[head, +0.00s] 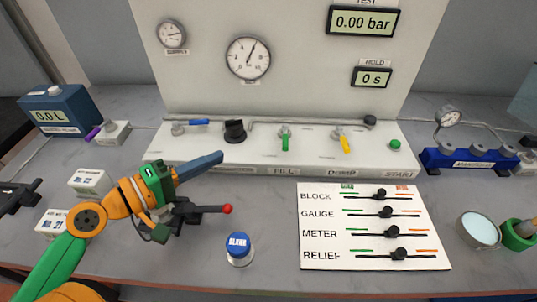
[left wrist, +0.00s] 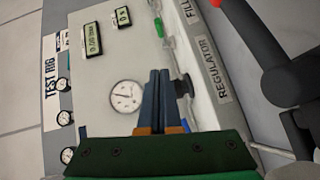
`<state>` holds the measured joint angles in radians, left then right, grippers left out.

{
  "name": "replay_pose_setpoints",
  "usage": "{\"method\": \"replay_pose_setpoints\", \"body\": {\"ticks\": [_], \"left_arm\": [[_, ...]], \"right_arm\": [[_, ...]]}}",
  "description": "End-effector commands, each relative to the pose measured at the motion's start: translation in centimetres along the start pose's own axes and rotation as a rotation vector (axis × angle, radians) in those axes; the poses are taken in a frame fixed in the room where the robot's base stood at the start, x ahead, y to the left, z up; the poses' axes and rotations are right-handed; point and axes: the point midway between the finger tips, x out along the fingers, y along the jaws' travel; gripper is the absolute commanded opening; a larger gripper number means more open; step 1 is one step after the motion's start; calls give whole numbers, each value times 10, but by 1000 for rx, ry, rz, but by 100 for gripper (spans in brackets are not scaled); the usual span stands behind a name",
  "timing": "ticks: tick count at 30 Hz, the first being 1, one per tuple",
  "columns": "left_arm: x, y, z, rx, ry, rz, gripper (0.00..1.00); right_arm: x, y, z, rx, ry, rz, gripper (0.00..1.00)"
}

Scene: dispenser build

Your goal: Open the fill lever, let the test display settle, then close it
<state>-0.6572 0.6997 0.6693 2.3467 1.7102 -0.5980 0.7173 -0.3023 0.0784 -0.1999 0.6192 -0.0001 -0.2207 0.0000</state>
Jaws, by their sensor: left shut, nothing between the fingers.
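The fill lever (head: 285,138) is a green handle above the FILL label, pointing down toward the panel's front edge. It also shows near the top of the left wrist view (left wrist: 159,27). The test display (head: 363,21) reads 0.00 bar, and the hold display (head: 371,77) below it reads 0 s. My left gripper (head: 218,158) is shut and empty, in front of the panel and left of the fill lever, apart from it. Its closed fingers also show in the left wrist view (left wrist: 160,74). My right gripper is not in view.
Beside the fill lever are a black regulator knob (head: 234,130) and a yellow dump lever (head: 345,142). A red-tipped lever (head: 227,209) lies close below my left gripper. A blue-capped bleed container (head: 239,248) and a white slider board (head: 375,262) stand in front.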

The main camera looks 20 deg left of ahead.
Motion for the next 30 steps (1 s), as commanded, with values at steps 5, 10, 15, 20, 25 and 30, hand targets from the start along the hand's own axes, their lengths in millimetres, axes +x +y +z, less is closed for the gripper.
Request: {"method": "replay_pose_setpoints", "body": {"ticks": [5,10,15,20,25,30], "left_arm": [[0,-1,0,0,0,0,0],[1,0,0,0,0,0,0],[19,4,-1,-1,-1,3,0],[53,7,-1,2,0,4,0],[91,5,-2,-2,4,6,0],[115,5,15,-3,-1,2,0]], "right_arm": [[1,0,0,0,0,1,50],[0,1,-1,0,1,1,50],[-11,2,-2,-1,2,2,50],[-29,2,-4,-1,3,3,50],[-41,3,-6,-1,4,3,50],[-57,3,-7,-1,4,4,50]]}}
